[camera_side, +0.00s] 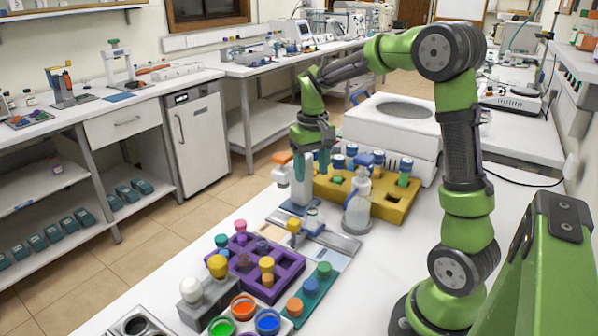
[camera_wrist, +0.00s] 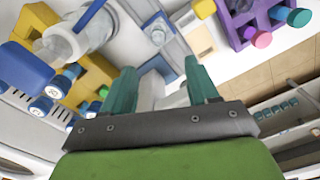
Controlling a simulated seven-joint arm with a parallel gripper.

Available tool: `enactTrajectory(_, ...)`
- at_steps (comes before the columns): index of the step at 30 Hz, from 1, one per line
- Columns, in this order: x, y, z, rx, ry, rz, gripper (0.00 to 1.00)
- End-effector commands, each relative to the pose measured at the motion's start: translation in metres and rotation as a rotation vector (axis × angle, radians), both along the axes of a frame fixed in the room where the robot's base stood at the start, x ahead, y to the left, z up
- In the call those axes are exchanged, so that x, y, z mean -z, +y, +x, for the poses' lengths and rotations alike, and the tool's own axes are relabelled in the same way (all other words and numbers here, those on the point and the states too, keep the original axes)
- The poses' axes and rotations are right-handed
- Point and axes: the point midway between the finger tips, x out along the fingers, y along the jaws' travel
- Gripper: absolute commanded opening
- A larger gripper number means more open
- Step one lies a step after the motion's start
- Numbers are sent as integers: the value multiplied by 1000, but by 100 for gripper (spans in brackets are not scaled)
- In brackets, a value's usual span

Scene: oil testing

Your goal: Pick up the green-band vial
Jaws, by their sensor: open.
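My gripper (camera_side: 316,168) is open and empty, pointing down at the near-left end of the yellow rack (camera_side: 392,211). The yellow rack holds several blue-capped vials. One at its right shows a green band (camera_side: 403,180) under its cap; a second green patch (camera_side: 337,180) shows at the rack's left, close to my fingers. I cannot tell for certain which is the green-band vial. In the wrist view the yellow rack (camera_wrist: 98,75) is at the left, with a small green patch (camera_wrist: 103,91).
A clear bottle with a blue top (camera_side: 357,200) stands before the rack. An orange-topped device (camera_side: 283,172) stands left of my gripper. A purple rack (camera_side: 285,283) with colored-capped vials is nearer the camera.

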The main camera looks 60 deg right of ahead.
Motion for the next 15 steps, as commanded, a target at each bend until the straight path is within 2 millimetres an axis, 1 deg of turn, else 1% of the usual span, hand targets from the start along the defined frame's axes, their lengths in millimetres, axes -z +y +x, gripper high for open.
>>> enactTrajectory(1,12,0,-1,1,5,3,59)
enactTrajectory(6,44,0,-1,1,4,2,59)
enactTrajectory(9,56,0,-1,1,1,2,59)
enactTrajectory(15,69,0,-2,2,1,0,59)
